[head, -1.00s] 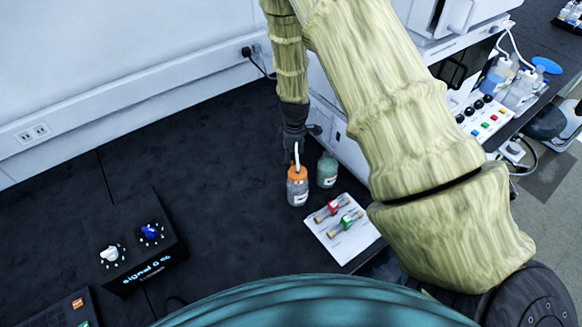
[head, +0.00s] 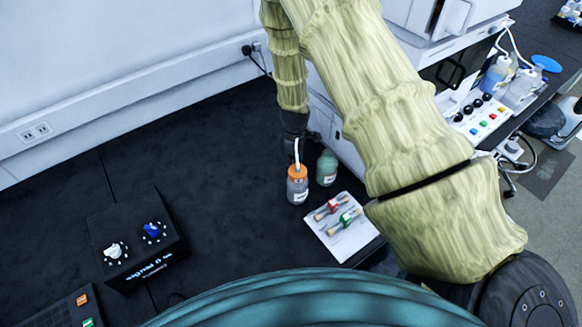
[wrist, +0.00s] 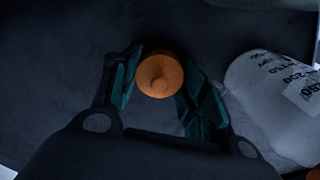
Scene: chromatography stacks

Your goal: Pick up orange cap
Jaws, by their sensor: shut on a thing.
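The orange cap (wrist: 159,75) sits between the two fingers of my gripper (wrist: 155,85) in the wrist view, and the gripper is shut on it. In the head view the orange cap (head: 297,171) is on top of a clear bottle (head: 297,191) with a white label, standing upright on the black bench.
A green bottle (head: 327,169) stands just right of the capped bottle; a pale labelled bottle (wrist: 275,100) is close to the right finger. A white card with red and green fittings (head: 343,228) lies in front. A black knob box (head: 135,245) is at left. The bench between is clear.

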